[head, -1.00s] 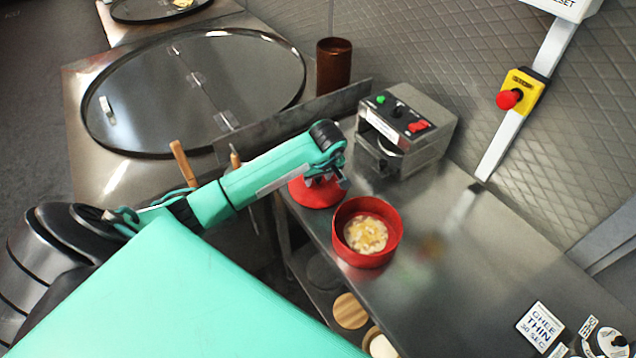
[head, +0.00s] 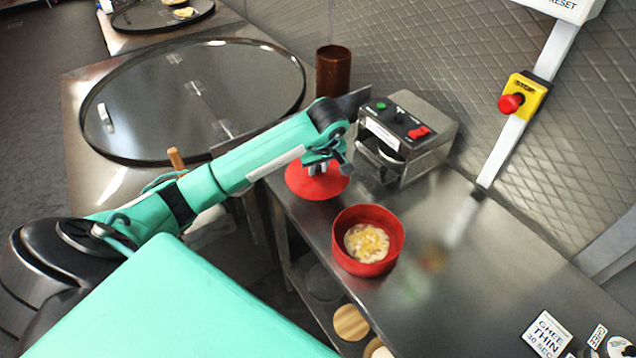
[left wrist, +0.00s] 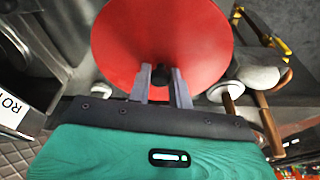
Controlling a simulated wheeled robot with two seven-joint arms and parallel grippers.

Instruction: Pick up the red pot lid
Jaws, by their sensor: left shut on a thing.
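The red pot lid (head: 300,182) is a round red disc near the left edge of the steel counter in the head view. It fills the top middle of the left wrist view (left wrist: 120,35). My left gripper (head: 318,168) is over the lid, its fingers shut on the lid's dark knob (left wrist: 162,76). In the head view the arm covers part of the lid, and I cannot tell whether the lid touches the counter. The red pot (head: 340,250) stands open beside it, with pale yellow food inside. My right gripper is not in view.
A steel machine (head: 410,140) with green and red buttons stands behind the lid. A brown cylinder (head: 333,72) stands farther back. A large round griddle (head: 240,90) lies at the left. The counter (head: 455,300) right of the pot is mostly clear.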

